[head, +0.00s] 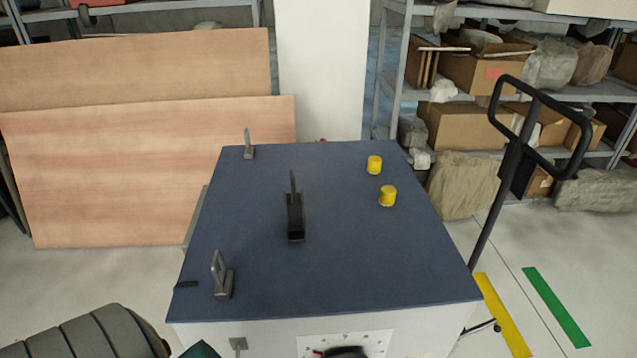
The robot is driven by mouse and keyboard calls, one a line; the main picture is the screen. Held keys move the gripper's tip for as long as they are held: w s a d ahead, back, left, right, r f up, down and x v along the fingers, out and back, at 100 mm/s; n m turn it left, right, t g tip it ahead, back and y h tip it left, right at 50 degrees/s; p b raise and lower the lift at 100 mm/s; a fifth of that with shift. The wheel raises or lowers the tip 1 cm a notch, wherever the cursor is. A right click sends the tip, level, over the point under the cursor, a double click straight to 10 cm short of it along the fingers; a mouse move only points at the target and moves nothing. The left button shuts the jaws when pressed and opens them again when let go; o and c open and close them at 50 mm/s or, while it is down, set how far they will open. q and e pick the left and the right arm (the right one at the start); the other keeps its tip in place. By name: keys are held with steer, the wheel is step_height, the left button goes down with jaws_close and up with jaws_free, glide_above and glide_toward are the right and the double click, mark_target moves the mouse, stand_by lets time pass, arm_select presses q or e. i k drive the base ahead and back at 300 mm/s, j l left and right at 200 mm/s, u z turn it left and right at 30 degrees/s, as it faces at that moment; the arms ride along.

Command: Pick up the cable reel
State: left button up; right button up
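I cannot make out a cable reel in the head view. Neither of my grippers shows in this view. A dark grey ribbed round thing (85,338) is cut off at the lower left edge; I cannot tell what it is. A small part of something dark green (201,350) shows beside it at the bottom edge.
A white machine with a dark blue top (340,265) stands ahead. On it are two yellow caps (388,196) (374,165), a black upright lever (295,215) and metal brackets (222,275). Boards (150,175) lean behind left; a pallet-truck handle (515,150) and loaded shelves (470,80) are right.

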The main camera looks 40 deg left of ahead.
mark_target(293, 202)
steer(key=u, duration=1.4)
